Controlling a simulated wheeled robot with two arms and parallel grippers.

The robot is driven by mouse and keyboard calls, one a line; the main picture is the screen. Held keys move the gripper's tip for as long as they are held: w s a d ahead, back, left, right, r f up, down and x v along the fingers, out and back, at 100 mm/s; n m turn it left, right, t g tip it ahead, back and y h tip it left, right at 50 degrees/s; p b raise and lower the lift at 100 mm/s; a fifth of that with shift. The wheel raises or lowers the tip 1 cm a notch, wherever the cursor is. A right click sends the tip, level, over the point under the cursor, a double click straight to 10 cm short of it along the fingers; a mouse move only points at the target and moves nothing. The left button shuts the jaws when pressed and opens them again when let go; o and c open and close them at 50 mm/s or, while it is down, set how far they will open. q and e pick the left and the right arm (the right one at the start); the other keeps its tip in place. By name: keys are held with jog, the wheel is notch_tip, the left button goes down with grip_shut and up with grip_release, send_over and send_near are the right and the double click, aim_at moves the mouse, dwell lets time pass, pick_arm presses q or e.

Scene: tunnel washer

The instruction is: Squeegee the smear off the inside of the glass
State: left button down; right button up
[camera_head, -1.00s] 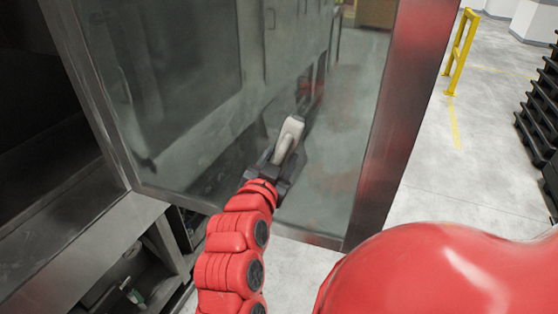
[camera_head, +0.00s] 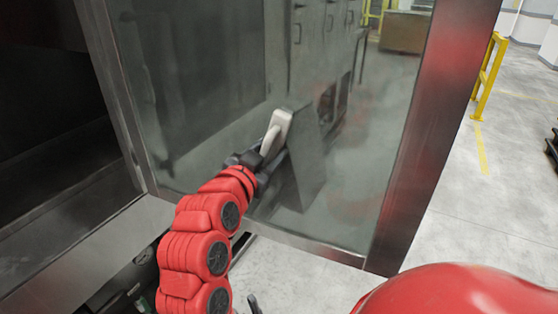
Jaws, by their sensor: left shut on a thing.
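The glass pane (camera_head: 215,70) sits in a metal frame and stands upright, with hazy streaks. Faint reddish patches show on or through it, and I cannot tell which are the smear and which are reflections. My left gripper (camera_head: 256,161) is shut on the squeegee (camera_head: 274,130), whose pale handle tilts up in front of the glass. A grey flat slab beside the handle may be its head or a reflection. Contact with the glass cannot be judged. Of my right gripper (camera_head: 254,304), only a dark tip shows at the bottom edge; its jaws are hidden.
The metal frame (camera_head: 433,130) bounds the glass on the right. A dark opening (camera_head: 50,110) with a metal ledge (camera_head: 85,240) is at the left. A yellow rail (camera_head: 487,75) stands at the back right on open concrete floor (camera_head: 505,190).

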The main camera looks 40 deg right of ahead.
pick_arm(q)
jog(key=shift+r+b, duration=0.3)
jog(key=shift+r, duration=0.1)
jog(key=shift+s, duration=0.1)
jog(key=shift+s+d+b, duration=0.55)
jog(key=shift+s+d, duration=0.05)
jog(key=shift+s, duration=0.5)
jog(key=shift+s+d+b, duration=0.55)
jog(key=shift+s, duration=0.6)
jog(key=shift+s+d+b, duration=0.55)
jog(key=shift+s+d, duration=0.05)
jog(key=shift+s, duration=0.5)
jog(key=b+v, duration=0.3)
jog(key=v, duration=0.3)
jog(key=shift+f, duration=0.25)
jog(key=shift+a, duration=0.15)
jog(key=shift+b+v, duration=0.65)
jog(key=shift+v, duration=0.7)
